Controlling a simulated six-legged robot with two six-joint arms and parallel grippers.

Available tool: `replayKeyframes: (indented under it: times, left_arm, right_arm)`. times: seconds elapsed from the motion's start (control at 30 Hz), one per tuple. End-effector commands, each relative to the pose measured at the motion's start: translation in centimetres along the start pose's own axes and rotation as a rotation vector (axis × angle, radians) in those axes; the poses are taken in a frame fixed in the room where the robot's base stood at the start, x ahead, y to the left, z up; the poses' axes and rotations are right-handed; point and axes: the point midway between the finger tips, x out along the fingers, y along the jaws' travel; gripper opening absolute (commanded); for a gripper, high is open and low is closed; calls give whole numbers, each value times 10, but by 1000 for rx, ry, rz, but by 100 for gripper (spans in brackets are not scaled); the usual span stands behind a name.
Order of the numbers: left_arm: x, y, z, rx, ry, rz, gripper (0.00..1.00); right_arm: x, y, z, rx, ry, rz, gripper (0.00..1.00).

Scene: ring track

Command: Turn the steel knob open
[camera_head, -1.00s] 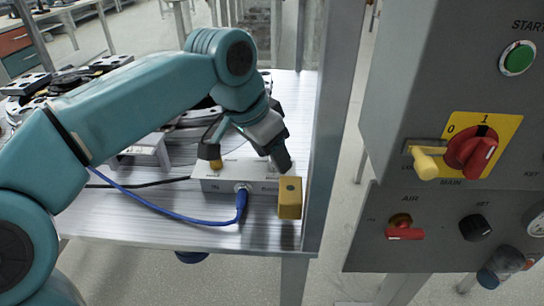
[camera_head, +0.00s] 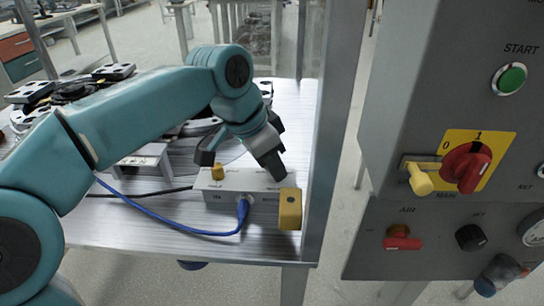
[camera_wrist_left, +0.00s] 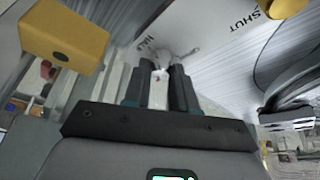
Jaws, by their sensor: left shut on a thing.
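My left gripper (camera_head: 274,172) reaches down onto the right end of the light grey box (camera_head: 229,197) on the bench. In the left wrist view its two dark fingers (camera_wrist_left: 158,84) are shut on the steel knob (camera_wrist_left: 159,92), of which a narrow pale strip shows between them. The head view hides the knob behind the fingers. Lettering on the box top (camera_wrist_left: 190,32) reads SHUT, with another partly readable word near the fingertips. My right gripper is not in view.
A yellow block (camera_head: 290,209) stands at the box's right front corner, close to the fingers. A small yellow knob (camera_head: 217,173) is on the box's left end. A blue cable (camera_head: 180,229) plugs into its front. A metal post (camera_head: 320,140) and a control panel (camera_head: 440,130) stand to the right.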

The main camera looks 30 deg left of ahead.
Motion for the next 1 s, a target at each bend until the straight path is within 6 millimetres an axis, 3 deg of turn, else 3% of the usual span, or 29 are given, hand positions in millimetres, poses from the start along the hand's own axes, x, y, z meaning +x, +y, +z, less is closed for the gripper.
replayKeyframes:
  times: [1.0]
  left_arm:
    - [-3, -4, -5, 880, 0, 370, 0]
  right_arm:
    - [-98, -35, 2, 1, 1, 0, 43]
